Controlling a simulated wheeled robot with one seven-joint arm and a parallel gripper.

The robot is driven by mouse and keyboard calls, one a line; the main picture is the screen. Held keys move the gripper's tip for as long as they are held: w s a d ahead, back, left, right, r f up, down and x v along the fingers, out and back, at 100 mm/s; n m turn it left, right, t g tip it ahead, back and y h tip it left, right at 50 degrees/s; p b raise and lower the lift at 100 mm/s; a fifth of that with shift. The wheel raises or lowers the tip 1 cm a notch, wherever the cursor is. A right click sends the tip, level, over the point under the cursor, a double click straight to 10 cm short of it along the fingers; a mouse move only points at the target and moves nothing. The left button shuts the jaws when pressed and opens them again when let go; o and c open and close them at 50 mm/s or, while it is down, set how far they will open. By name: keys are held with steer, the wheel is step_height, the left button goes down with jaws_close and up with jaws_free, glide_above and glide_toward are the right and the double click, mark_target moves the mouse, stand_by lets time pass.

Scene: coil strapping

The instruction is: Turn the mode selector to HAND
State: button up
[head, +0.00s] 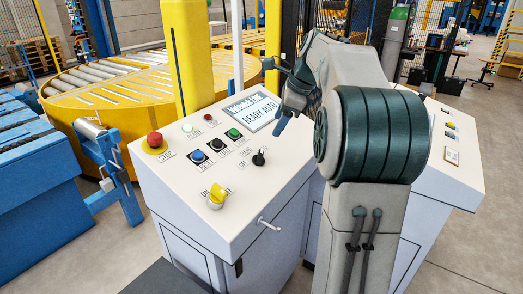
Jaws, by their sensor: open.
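The mode selector (259,157) is a small black knob at the right of the white sloped control panel (160,178). Small lettering stands at its left, too small to read surely, and I cannot tell for certain which mark the knob points to. The display (250,112) above reads READY AUTO. My gripper (273,94) is open and empty, seen side-on, with its fingers in front of the display. It is above the selector in the picture and apart from it. My arm hides part of the panel's right side.
The panel also carries a red STOP button (155,140), blue (198,156), black (214,145) and green (233,134) buttons, and a yellow rotary switch (217,195). A yellow post (188,55) and roller turntable (95,88) stand behind. A blue machine (35,150) is at left.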

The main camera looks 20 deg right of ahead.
mark_target(261, 154)
steer(key=x, duration=1.3)
steer(key=shift+a+f, duration=0.1)
steer(key=c, duration=1)
